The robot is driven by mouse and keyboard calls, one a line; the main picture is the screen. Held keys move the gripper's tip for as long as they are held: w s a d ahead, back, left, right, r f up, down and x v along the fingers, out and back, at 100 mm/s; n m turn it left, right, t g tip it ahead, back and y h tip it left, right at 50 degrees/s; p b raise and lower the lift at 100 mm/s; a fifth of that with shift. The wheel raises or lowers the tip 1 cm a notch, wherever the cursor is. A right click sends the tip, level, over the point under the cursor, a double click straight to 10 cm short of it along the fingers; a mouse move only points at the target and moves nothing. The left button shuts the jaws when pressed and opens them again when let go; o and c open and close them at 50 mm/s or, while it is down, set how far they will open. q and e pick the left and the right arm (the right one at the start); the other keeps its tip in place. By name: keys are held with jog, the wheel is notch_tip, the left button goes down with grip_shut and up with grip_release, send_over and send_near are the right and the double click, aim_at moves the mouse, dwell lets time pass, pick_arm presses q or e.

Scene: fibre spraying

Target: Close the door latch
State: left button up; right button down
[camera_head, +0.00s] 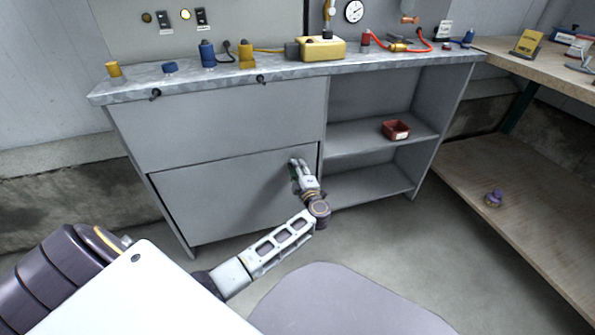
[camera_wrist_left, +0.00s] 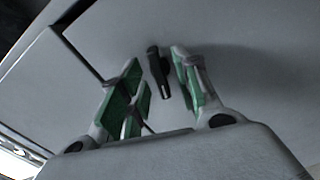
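The cabinet door (camera_head: 225,195) is the lower grey panel on the left half of the workbench in the head view. Its latch (camera_wrist_left: 157,78) is a short dark handle in the wrist view, slightly tilted from upright. In the head view my gripper hides the latch. My left gripper (camera_head: 297,165) is at the upper right corner of the door. In the wrist view its green-padded fingers (camera_wrist_left: 156,60) are apart, with the latch between them and gaps showing on both sides. My right gripper is in neither view.
The metal worktop (camera_head: 215,82) above carries several fittings and a yellow box (camera_head: 322,49). The floor in front is clear.

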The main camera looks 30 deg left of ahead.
pick_arm(q)
jog(key=shift+c, duration=0.2)
grip_shut()
jog(key=shift+n, duration=0.4)
jog(key=shift+n+p, duration=0.4)
jog(key=shift+n, duration=0.7)
jog(key=shift+o, duration=0.2)
grip_release()
